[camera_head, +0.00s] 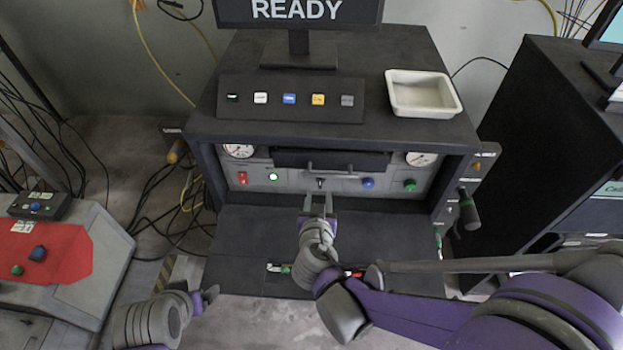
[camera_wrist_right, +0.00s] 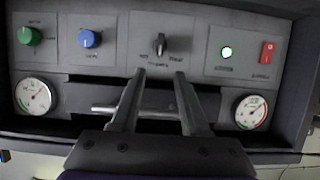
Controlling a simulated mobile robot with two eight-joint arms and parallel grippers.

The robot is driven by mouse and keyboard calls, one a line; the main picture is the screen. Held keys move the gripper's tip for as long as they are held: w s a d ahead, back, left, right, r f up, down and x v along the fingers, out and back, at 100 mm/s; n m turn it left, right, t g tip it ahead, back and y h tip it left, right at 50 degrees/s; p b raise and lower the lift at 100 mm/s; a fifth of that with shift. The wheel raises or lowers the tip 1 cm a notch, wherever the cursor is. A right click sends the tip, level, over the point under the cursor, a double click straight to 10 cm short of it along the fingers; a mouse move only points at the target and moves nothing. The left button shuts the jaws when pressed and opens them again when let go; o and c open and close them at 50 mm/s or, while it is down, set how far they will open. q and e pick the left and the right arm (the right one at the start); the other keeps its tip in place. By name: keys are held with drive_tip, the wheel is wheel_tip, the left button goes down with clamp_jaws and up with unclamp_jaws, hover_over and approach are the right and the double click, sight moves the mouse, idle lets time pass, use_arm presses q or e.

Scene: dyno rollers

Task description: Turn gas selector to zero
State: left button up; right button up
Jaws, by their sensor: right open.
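A small black selector knob (camera_head: 320,183) sits mid-panel on the grey control panel (camera_head: 338,186). In the right wrist view, which is upside down relative to the head view, the knob (camera_wrist_right: 173,46) stands between two small labels too blurred to read surely. It looks roughly in line with the panel's vertical. My right gripper (camera_head: 318,200) is open and empty in front of the panel, just below the knob in the head view. Its fingers (camera_wrist_right: 160,74) point at the knob but appear apart from it. My left gripper (camera_head: 208,293) is at the lower left, its jaws unclear.
The panel also holds a red switch (camera_head: 243,178), a lit green button (camera_head: 273,177), a blue knob (camera_head: 368,183), a green knob (camera_head: 409,185) and two gauges. A metal bar handle (camera_head: 330,168) projects above the selector. A white tray (camera_head: 423,94) rests on top.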

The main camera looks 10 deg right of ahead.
sight(320, 180)
drive_tip(key=x, duration=0.9)
clamp_jaws()
